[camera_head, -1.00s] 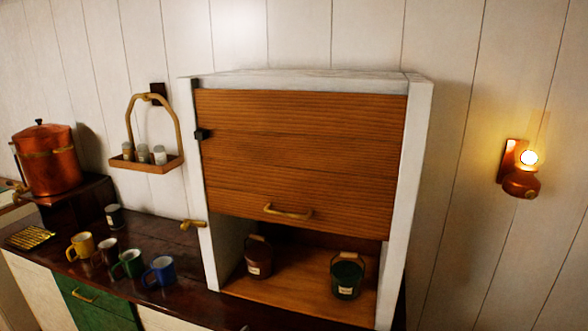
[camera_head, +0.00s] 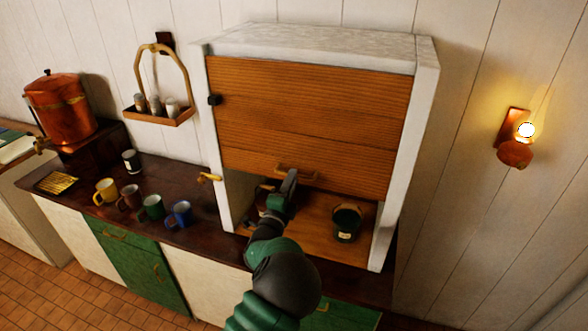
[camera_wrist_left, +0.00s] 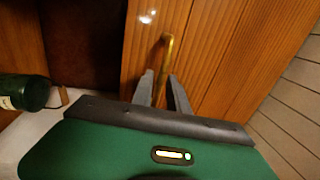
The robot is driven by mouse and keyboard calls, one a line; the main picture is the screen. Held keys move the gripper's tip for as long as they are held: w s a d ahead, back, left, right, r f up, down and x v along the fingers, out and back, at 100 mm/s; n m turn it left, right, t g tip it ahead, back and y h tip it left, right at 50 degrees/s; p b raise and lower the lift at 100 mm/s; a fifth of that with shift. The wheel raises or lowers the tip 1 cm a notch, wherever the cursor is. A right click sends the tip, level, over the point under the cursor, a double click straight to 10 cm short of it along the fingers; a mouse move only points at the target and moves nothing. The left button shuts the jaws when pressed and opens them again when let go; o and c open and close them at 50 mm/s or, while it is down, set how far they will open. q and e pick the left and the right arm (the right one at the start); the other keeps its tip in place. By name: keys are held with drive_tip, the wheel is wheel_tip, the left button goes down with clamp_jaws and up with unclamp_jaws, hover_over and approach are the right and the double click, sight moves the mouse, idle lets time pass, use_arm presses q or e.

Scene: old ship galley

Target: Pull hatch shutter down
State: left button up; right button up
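The wooden hatch shutter (camera_head: 310,115) covers the upper part of a white-framed cabinet, and the lower part stands open. Its brass handle (camera_head: 312,174) is near the bottom edge, partly hidden by my left gripper (camera_head: 290,180). In the left wrist view the handle (camera_wrist_left: 166,50) runs between the two fingers of the gripper (camera_wrist_left: 160,76). The fingers are apart, with a gap around the handle, and I see no firm grip. My right gripper is in neither view.
Several mugs, including a blue one (camera_head: 179,214), stand on the dark counter (camera_head: 215,240) to the left. A lit lamp (camera_head: 517,150) hangs at right.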

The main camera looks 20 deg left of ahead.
use_arm(q)
drive_tip(key=shift+w+d+r, duration=0.1)
drive_tip(key=shift+w+r, duration=0.1)
drive_tip(key=shift+w, duration=1)
drive_tip(key=shift+s, duration=0.1)
clamp_jaws()
idle(0.4)
